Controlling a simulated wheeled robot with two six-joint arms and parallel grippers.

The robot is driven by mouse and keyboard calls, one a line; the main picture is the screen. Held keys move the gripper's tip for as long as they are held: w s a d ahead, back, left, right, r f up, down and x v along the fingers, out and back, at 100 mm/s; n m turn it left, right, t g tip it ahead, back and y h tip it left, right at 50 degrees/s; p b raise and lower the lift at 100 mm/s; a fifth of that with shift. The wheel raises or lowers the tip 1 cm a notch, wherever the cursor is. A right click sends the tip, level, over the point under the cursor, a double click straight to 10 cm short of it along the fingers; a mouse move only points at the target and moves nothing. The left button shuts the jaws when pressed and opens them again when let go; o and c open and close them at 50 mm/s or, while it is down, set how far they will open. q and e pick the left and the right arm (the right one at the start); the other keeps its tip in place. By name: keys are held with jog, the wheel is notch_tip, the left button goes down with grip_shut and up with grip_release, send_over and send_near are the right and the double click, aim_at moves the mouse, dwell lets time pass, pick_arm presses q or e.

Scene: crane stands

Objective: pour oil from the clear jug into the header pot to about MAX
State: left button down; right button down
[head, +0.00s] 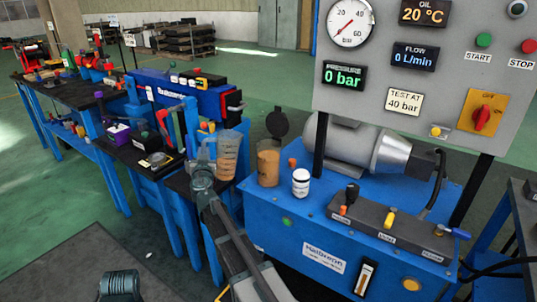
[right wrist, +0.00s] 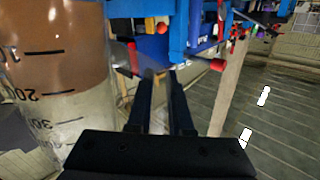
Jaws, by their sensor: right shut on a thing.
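The clear jug (head: 228,155) holds brown oil and stands roughly upright in the air, left of the blue power unit. In the right wrist view, which is upside down, the jug (right wrist: 60,100) fills the left side. Its scale marks show, with oil in the lower part and clear wall above. My right gripper (head: 207,150) is shut on the jug at its handle side; its fingers also show in the right wrist view (right wrist: 158,85). The header pot (head: 268,165), a clear cup with brownish contents, stands just right of the jug, apart from it. Its MAX mark is unreadable.
A dark round lid (head: 277,123) stands up behind the pot. A white jar (head: 300,182) stands right of it. A valve block (head: 390,228) and gauge panel (head: 430,70) are further right. Cluttered blue benches (head: 150,155) lie left.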

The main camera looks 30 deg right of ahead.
jog(key=shift+w+a+f+n+b, duration=0.1)
jog(key=shift+a+f+n+b, duration=0.05)
jog(key=shift+f+n+b, duration=0.85)
jog(key=shift+f, duration=0.2)
